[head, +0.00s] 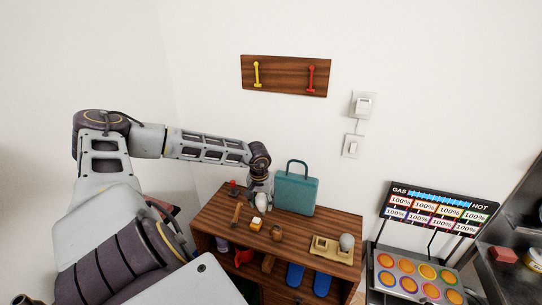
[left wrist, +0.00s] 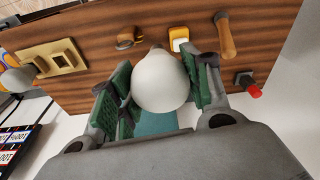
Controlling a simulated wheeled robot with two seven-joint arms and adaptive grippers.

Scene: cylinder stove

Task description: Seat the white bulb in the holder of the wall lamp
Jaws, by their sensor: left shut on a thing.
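My left gripper (head: 262,194) hangs just left of the teal case, above the wooden cabinet top. It is shut on the white bulb (head: 262,201). In the left wrist view the round white bulb (left wrist: 160,84) sits between the green finger pads of the gripper (left wrist: 160,75), its narrow end pointing away from the camera. Two pale boxes are on the wall, an upper one (head: 362,104) and a lower one (head: 353,146); I cannot tell whether either is the lamp holder. My right gripper is not in view.
A wooden rack (head: 285,75) with yellow and red pieces hangs above. A gas-hot panel stands right. The wall between is clear.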

